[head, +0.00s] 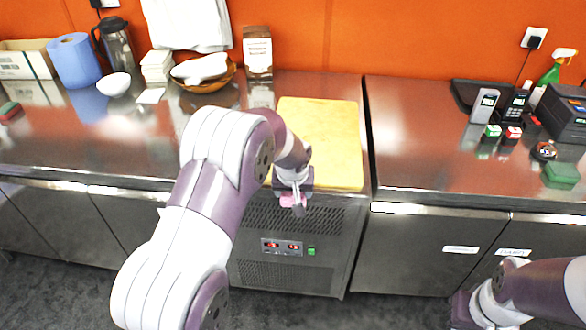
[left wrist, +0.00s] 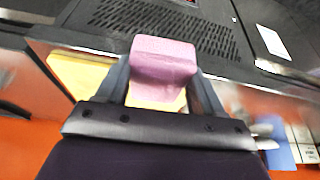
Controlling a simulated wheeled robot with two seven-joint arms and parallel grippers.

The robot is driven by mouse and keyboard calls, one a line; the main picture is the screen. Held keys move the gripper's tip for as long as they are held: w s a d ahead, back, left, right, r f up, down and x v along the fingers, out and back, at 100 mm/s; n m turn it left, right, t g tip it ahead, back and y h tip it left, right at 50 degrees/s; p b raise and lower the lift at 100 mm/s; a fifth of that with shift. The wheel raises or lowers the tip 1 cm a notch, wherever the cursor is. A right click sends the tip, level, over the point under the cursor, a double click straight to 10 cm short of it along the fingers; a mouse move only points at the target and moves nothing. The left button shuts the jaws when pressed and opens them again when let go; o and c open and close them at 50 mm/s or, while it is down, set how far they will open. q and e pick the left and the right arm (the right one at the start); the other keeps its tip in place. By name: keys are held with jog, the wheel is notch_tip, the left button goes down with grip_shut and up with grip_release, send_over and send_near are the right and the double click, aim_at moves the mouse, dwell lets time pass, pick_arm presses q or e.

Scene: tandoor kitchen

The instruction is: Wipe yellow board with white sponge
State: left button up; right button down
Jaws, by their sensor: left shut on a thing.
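The yellow board (head: 325,135) lies flat on the steel counter at the middle, partly hidden by my left arm. My left gripper (head: 297,198) is at the board's front edge, over the counter front. It is shut on a pink-mauve sponge (head: 289,201), not a white one. In the left wrist view the sponge (left wrist: 164,60) sits between both fingers, with parts of the yellow board (left wrist: 80,75) behind it. I cannot tell whether sponge and board touch. My right gripper (head: 462,308) is low at the right, in front of the cabinets; its fingers are not clear.
A wooden bowl (head: 203,84), white bowl (head: 114,85), blue roll (head: 74,60) and flask (head: 117,45) stand left of the board. Phones, a green spray bottle (head: 549,75) and a green sponge (head: 562,173) are at the right. Counter beside the board is clear.

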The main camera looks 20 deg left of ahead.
pick_arm(q)
jog(key=s+d+f+m+h, duration=0.1)
jog(key=s+d+f+m, duration=0.2)
jog(key=s+f, duration=0.6)
jog(key=shift+s+d+f+m+h, duration=0.15)
jog(key=shift+d+f+m+h, duration=0.15)
jog(key=shift+f+h, duration=0.1)
jog(key=shift+d, duration=0.1)
